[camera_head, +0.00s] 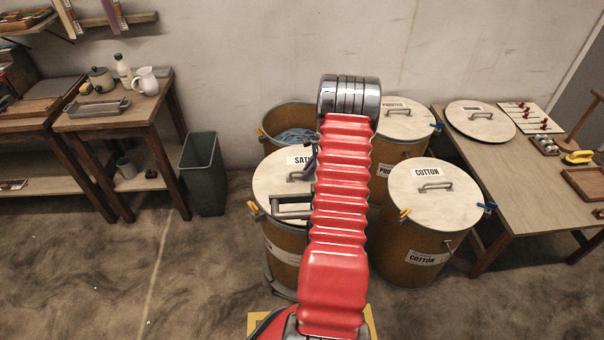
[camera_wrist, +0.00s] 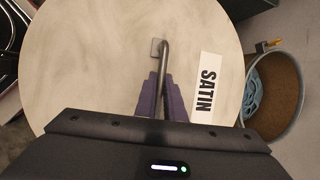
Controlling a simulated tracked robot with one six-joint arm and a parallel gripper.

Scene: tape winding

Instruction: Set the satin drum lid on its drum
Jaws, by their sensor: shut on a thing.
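The satin drum lid (camera_head: 270,180) is a round pale disc with a "SATIN" label, partly hidden behind my red arm in the head view. It lies level over the satin drum (camera_head: 284,245), a brown drum with a yellow clip at its rim. I cannot tell whether the lid touches the rim all round. In the wrist view the lid (camera_wrist: 90,70) fills most of the picture, with its metal handle (camera_wrist: 164,55) upright in the middle. My gripper (camera_wrist: 161,92) is shut on that handle with its purple fingers on either side.
An open drum (camera_head: 268,138) with blue cloth inside stands behind. Lidded drums marked "PRINTED" (camera_head: 396,157) and "COTTON" (camera_head: 420,243) stand close on the right. Another lid (camera_head: 480,122) lies on the right table (camera_head: 505,180). A grey bin (camera_head: 204,175) stands left, with free floor before it.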

